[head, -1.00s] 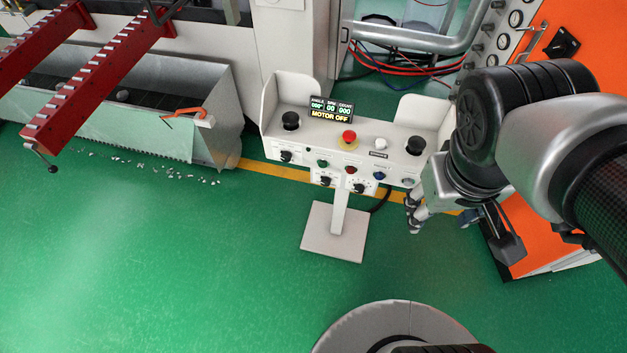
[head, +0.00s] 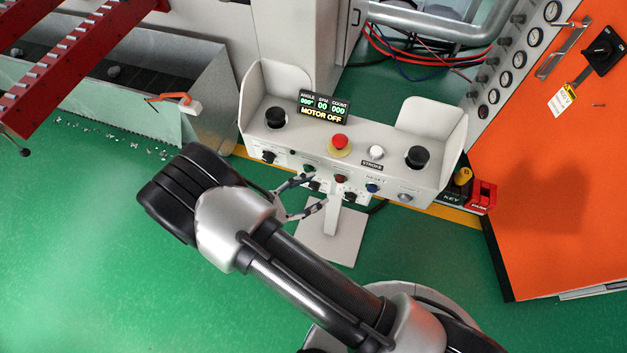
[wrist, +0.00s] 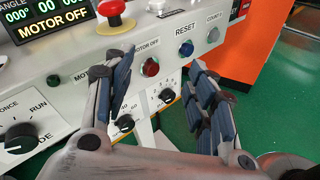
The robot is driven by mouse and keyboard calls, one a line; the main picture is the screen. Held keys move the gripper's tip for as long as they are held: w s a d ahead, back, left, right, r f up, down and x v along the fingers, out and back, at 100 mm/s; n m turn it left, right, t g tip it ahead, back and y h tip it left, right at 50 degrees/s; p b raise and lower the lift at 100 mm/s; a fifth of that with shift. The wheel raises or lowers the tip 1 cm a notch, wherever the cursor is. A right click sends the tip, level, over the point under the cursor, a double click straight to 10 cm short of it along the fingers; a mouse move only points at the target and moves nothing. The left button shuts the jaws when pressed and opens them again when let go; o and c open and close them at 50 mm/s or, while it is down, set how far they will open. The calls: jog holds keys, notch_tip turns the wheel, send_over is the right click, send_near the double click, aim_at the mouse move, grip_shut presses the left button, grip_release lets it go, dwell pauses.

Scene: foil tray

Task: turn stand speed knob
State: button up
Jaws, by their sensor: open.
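The white control stand (head: 388,163) has two small black dial knobs low on its front. The left dial knob (wrist: 124,122) sits close beside my left finger in the wrist view. The right dial knob (wrist: 167,96) shows between my fingers, with number marks around it, and also shows in the head view (head: 350,197). I cannot read which one is labelled speed. My gripper (wrist: 161,62) is open and empty, its fingers pointing at the panel. In the head view my gripper (head: 317,188) is at the panel's lower front; contact cannot be told.
A red button (wrist: 150,67) and a blue reset button (wrist: 186,48) lie just above the dials. The mode knob (wrist: 20,138) is at the left. A red mushroom button (head: 339,141) tops the stand. An orange cabinet (head: 545,170) stands right; green floor is clear in front.

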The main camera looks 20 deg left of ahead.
jog(key=s+a+f+n+t+y, duration=0.3)
jog(key=s+f+n+t, duration=0.15)
jog(key=f, duration=0.55)
jog(key=n+t+y+b, duration=0.2)
jog(key=n+y, duration=0.4)
jog(key=n, duration=0.1)
send_near(313, 189)
jog(key=shift+m, duration=0.25)
jog(key=w+b, duration=0.1)
jog(key=w, duration=0.5)
jog(key=w+b, duration=0.1)
jog(key=w, duration=0.2)
jog(key=shift+w+d+f+b, duration=0.15)
jog(key=shift+d+f+b, duration=0.05)
jog(key=shift+d+b, duration=0.1)
jog(key=c, duration=1.1)
